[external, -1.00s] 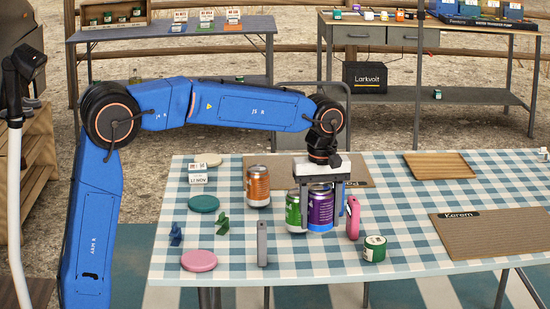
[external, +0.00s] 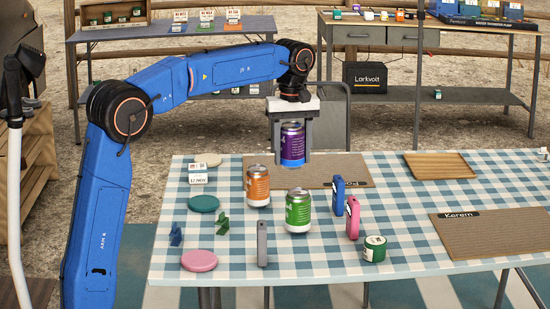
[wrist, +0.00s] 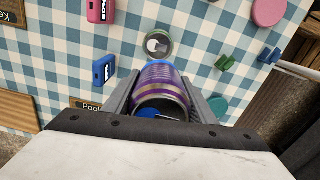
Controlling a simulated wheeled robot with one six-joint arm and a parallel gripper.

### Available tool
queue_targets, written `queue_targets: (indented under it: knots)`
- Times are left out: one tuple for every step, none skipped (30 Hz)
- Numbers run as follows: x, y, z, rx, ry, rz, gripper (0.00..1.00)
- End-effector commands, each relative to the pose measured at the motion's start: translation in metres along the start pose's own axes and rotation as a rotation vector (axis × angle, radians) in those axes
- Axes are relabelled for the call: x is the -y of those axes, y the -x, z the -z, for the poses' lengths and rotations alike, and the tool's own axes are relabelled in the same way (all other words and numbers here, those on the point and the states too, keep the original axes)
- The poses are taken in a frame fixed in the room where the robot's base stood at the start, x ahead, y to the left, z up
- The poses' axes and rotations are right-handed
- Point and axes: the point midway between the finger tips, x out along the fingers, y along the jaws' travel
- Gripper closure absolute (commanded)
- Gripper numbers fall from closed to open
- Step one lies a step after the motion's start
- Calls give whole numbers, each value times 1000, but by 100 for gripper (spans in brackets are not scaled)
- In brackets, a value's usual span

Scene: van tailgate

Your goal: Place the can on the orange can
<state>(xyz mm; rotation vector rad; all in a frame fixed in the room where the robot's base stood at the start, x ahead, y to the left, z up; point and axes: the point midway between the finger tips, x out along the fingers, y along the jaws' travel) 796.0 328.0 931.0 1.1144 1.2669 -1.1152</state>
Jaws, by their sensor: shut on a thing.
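A purple can (external: 292,144) is held upright between the fingers of my gripper (external: 292,158), raised above the table; it also fills the middle of the wrist view (wrist: 162,88). The orange can (external: 257,186) stands upright on the checked cloth, below and to the left of the held can in the external view. A green can (external: 298,210) stands upright to the right of the orange can and nearer the front. In the wrist view the green can's top (wrist: 158,45) shows past the held can. The orange can is not clearly seen in the wrist view.
A blue tag-like item (external: 338,196) and a pink one (external: 352,218) stand right of the green can, with a small dark green tin (external: 375,248). A grey upright piece (external: 262,243) stands in front. Brown mats (external: 330,168) and a wooden tray (external: 440,165) lie farther off.

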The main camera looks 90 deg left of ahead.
Motion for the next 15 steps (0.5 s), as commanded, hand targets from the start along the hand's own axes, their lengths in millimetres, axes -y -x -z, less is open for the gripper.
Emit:
queue_targets:
  knots:
    - [7, 7, 20, -2, 11, -3, 82]
    - [12, 11, 30, -2, 13, -3, 82]
    - [18, 16, 43, -2, 16, -2, 82]
    - [22, 19, 52, -1, 18, -2, 82]
    - [27, 22, 62, -2, 20, -2, 82]
    - [32, 27, 73, -1, 22, -2, 82]
    - [37, 30, 81, -1, 24, -1, 82]
    - [41, 33, 88, -2, 24, -2, 82]
    - [47, 36, 97, -2, 27, -2, 82]
    - [50, 39, 102, -1, 27, -2, 82]
    - [54, 41, 108, -1, 28, -2, 82]
    - [58, 43, 114, -1, 30, -2, 82]
    - [61, 45, 118, -1, 30, -2, 82]
    - [63, 46, 121, -1, 30, -2, 82]
    - [65, 48, 125, -1, 30, -2, 82]
